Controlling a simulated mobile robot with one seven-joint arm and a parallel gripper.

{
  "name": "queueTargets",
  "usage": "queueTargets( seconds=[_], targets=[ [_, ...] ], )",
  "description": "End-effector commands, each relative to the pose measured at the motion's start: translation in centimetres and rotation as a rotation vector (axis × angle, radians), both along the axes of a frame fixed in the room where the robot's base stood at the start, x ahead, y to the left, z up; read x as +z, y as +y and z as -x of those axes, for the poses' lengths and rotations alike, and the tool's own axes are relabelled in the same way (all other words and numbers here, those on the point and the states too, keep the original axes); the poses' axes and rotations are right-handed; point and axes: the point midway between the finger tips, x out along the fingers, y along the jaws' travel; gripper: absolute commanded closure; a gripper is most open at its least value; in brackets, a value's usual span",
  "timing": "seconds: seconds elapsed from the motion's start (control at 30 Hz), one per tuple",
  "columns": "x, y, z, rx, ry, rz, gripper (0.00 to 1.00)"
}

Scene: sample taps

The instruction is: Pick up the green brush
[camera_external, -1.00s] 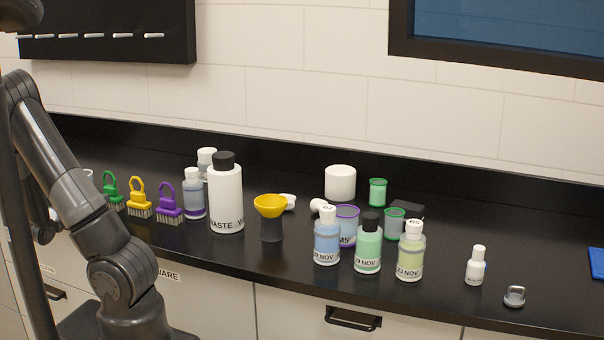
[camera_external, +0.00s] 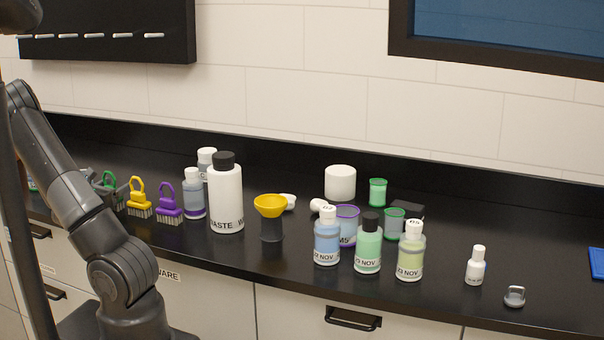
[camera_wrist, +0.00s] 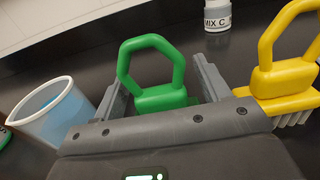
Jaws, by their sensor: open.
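The green brush (camera_wrist: 160,97) stands upright on the black counter with its looped handle up; its bristles are hidden in the wrist view. My gripper (camera_wrist: 160,88) is open, with one grey finger on each side of the green brush. I cannot tell whether either finger touches it. In the external view the green brush (camera_external: 109,179) is partly covered by my gripper (camera_external: 115,188) at the far left of the row of brushes.
A yellow brush (camera_wrist: 283,78) stands close to the right finger, with a purple brush (camera_external: 168,204) beyond it. A white-rimmed beaker (camera_wrist: 52,110) with blue contents is close on the left. A bottle marked MIX C (camera_wrist: 217,14) stands behind.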

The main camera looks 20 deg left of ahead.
Motion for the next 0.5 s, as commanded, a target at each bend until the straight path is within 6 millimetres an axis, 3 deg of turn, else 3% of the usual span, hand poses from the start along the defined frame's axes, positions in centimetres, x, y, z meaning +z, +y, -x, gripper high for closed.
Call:
queueTargets(
  seconds=[0.2, 0.5],
  targets=[
    [0.01, 0.0, -0.02, 0.0, 0.0, 0.0, 0.33],
    [0.01, 0.01, 0.0, 0.0, 0.0, -0.001, 0.57]
  ],
)
